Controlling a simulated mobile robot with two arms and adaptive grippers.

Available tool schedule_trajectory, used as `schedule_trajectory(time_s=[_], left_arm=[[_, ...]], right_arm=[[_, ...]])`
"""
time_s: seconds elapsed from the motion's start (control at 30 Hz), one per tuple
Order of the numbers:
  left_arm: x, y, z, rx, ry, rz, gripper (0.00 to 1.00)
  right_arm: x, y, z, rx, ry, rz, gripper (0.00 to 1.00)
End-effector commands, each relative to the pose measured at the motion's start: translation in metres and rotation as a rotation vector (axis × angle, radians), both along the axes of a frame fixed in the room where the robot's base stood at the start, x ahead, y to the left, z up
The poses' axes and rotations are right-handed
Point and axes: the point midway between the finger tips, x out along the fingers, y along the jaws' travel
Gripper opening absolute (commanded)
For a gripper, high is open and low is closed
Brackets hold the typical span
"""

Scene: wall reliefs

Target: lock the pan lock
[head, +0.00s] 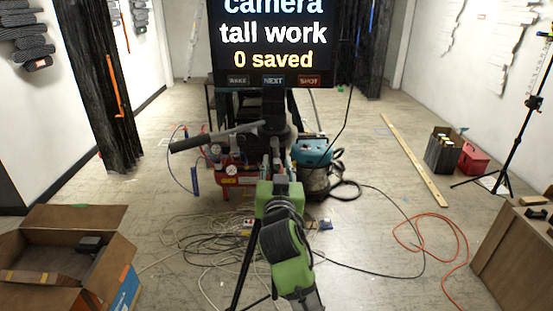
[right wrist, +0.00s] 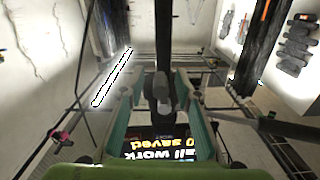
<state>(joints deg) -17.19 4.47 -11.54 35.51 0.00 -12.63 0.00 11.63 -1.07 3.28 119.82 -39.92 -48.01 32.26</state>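A tripod head (head: 273,128) stands in the middle of the head view, below a screen. Its dark pan handle (head: 200,140) points left. My right gripper (head: 279,165), green and grey, reaches up to the front of the tripod head. In the right wrist view its two fingers (right wrist: 160,98) stand apart, with a dark upright part of the tripod head (right wrist: 161,80) between them. I see gaps beside this part, and no clear contact. I cannot make out the pan lock as a separate piece; the gripper may cover it. My left gripper is not in view.
The screen (head: 268,38) reads "camera tall work 0 saved". Behind the tripod are a red compressor (head: 235,176) and a teal vacuum (head: 313,153). Cables (head: 205,240) lie on the floor. An open cardboard box (head: 60,255) is at left, a wooden box (head: 510,250) at right.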

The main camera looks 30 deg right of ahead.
Motion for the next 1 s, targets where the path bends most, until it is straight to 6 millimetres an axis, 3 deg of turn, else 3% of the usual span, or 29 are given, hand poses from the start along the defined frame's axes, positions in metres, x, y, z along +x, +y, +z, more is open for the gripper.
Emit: schedule_trajectory(time_s=[0.27,0.3,0.4,0.43,1.0], left_arm=[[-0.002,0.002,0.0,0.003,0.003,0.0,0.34],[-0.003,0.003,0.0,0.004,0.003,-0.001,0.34],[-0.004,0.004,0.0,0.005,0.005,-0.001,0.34],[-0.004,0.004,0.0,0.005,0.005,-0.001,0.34],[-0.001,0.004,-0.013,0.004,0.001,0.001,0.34]], right_arm=[[0.0,0.0,0.0,0.0,0.0,0.0,0.3],[0.0,0.0,0.0,0.0,0.0,0.0,0.28],[0.0,0.0,0.0,0.0,0.0,0.0,0.02],[0.0,0.0,0.0,0.0,0.0,0.0,0.0],[0.003,0.006,0.0,0.109,-0.067,0.0,0.0]])
